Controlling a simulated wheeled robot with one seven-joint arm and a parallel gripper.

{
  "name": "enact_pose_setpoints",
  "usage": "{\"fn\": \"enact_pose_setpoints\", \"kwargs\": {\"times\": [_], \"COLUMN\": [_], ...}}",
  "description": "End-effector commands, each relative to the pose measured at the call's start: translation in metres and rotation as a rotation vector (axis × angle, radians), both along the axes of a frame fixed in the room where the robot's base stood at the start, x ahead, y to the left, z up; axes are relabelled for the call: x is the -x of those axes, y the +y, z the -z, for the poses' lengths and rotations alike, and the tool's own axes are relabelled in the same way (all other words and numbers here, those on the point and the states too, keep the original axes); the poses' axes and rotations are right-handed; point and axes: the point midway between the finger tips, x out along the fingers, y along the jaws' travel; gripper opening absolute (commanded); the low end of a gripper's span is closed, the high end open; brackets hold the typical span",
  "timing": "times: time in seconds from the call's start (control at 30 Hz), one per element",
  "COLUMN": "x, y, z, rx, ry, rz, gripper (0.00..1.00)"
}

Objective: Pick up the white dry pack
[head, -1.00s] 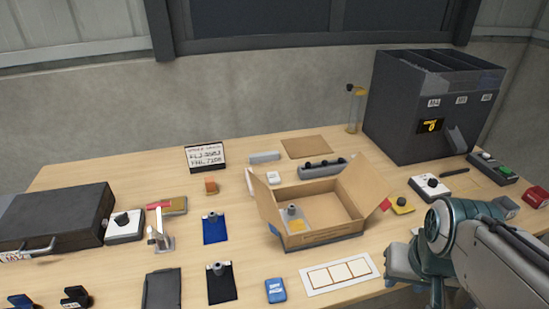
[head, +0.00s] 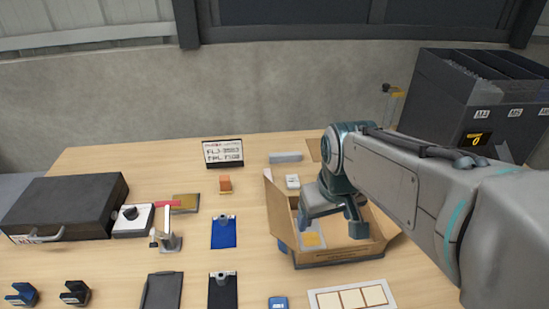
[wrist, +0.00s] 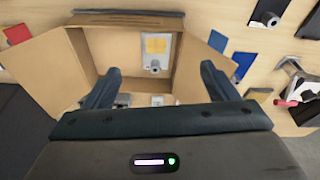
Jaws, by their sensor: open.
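A small white block (head: 292,181), probably the white dry pack, lies on the table just behind the open cardboard box (head: 345,257). In the wrist view a small white thing (wrist: 157,100) shows low between the fingers, partly cut off by my gripper body; it looks like the same block. My gripper (head: 333,222) is over the box, open and empty. In the wrist view its two fingers (wrist: 160,72) stand wide apart above the box. A pale plate with yellow squares and a knob (wrist: 155,52) lies inside the box.
The box flaps stand spread out around my gripper. A grey bar (head: 285,157) and a sign (head: 223,153) stand behind. A black case (head: 66,206), clipboards (head: 223,232) and a small stand (head: 168,232) are to the left. A dark sorter (head: 460,95) is at the back right.

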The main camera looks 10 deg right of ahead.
Motion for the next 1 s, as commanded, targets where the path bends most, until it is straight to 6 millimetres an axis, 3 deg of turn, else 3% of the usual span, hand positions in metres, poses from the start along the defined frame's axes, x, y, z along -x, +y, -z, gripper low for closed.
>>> {"fn": "enact_pose_setpoints", "kwargs": {"times": [0.2,0.47,0.8,1.0], "x": [-0.074,-0.161,-0.265,-0.308], "y": [0.002,0.000,-0.008,-0.012], "z": [-0.021,-0.023,0.008,0.035], "rx": [0.060,0.112,0.146,0.149], "ry": [0.052,0.109,0.167,0.186], "rz": [-0.283,-0.621,-1.057,-1.270], "gripper": [0.80,0.80,0.80,0.80]}}
